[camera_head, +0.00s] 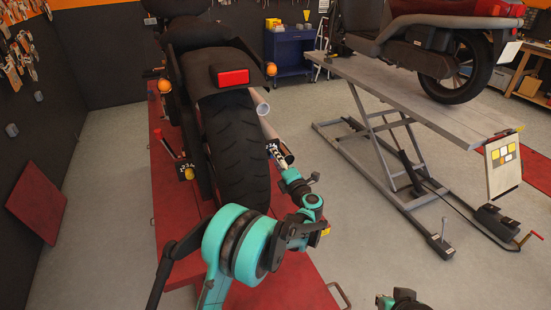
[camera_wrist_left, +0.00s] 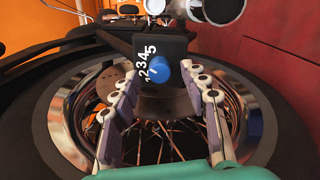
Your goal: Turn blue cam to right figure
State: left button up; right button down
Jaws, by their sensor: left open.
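The blue cam (camera_wrist_left: 159,70) is a round blue knob on a black plate (camera_wrist_left: 148,46) with white figures, in the left wrist view. The figures run along the plate's left side, with 5 nearest the top; which one the cam points at I cannot tell. My left gripper (camera_wrist_left: 163,86) is open, its two fingers on either side of the cam and apart from it. In the head view, my left gripper (camera_head: 279,157) is beside the motorcycle's rear wheel (camera_head: 238,150), near a black figured plate (camera_head: 273,148); the cam itself is not distinguishable there.
The motorcycle stands on a red lift (camera_head: 300,285). Exhaust pipes (camera_head: 262,106) sit just above my left gripper. A grey lift (camera_head: 400,92) with a second motorcycle stands at right. Floor between the lifts is clear.

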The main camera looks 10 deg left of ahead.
pick_arm(q)
jog(key=v, duration=1)
jog(key=shift+s+d, duration=0.1)
notch_tip(320, 180, up, 15)
jog(key=s+d+m+t+h+b, duration=0.25)
jog(key=m+t+h, duration=0.25)
jog(key=m+h, duration=0.6)
jog(key=s+m+g+h, duration=0.2)
jog(key=s+m, duration=0.3)
jog(key=m, duration=0.3)
jog(key=s+a+f+m+g+y+b, duration=0.1)
jog(key=s+a+f+m+g, duration=0.3)
jog(key=s+f, duration=0.7)
jog(key=s+a+f+m+g+y+b, duration=0.1)
jog(key=s+a+f+m+g+y, duration=0.1)
jog(key=s+a+f+m+g, duration=0.2)
jog(key=s+a+f+g, duration=0.3)
jog(key=s+f, duration=0.5)
jog(key=s, duration=0.4)
jog(key=shift+m, duration=0.4)
jog(key=shift+s+f, duration=0.1)
jog(key=shift+s, duration=0.05)
